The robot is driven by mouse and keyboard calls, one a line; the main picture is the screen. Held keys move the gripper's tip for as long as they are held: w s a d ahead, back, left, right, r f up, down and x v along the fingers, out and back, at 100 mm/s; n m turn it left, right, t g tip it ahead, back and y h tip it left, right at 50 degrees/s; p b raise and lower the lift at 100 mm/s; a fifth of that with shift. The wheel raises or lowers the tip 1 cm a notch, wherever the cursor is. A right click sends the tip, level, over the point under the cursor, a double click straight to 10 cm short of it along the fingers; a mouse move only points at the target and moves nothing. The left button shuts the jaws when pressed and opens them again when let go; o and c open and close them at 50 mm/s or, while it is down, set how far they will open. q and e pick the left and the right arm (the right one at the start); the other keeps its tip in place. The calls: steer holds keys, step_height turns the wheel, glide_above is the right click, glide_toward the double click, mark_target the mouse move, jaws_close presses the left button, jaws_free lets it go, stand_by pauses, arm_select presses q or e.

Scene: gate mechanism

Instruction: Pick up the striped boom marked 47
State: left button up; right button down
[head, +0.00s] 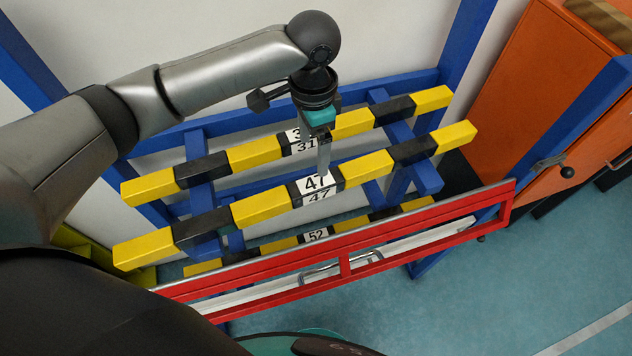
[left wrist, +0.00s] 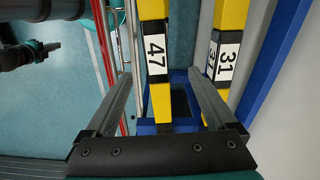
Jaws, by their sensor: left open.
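The striped boom marked 47 (head: 265,208) is a yellow and black bar with a white number label. It lies across blue supports, in the middle of three booms in the head view. My left gripper (head: 323,165) points down over its label, open and empty. In the left wrist view, boom 47 (left wrist: 155,55) runs between the spread fingers of the left gripper (left wrist: 160,76). I cannot tell if the fingertips reach down beside it. What seems to be my right gripper (left wrist: 48,48) shows small at the left; its fingers are unclear.
Boom 31 (head: 257,152) lies close behind, near the right finger in the wrist view (left wrist: 225,55). Boom 52 (head: 279,245) lies lower in front, partly hidden by a red gate frame (head: 345,265) with a metal handle. An orange cabinet (head: 535,90) stands right.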

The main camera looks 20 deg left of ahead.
mark_target(316, 181)
arm_select(q)
step_height(316, 181, down, 6)
steer(key=shift+f, duration=0.15)
steer(key=shift+s+d+f, duration=0.15)
steer(key=shift+f, duration=1.15)
steer(key=shift+s+d+f, duration=0.1)
steer(key=shift+f, duration=1.2)
jaws_close()
steer(key=shift+r, duration=0.1)
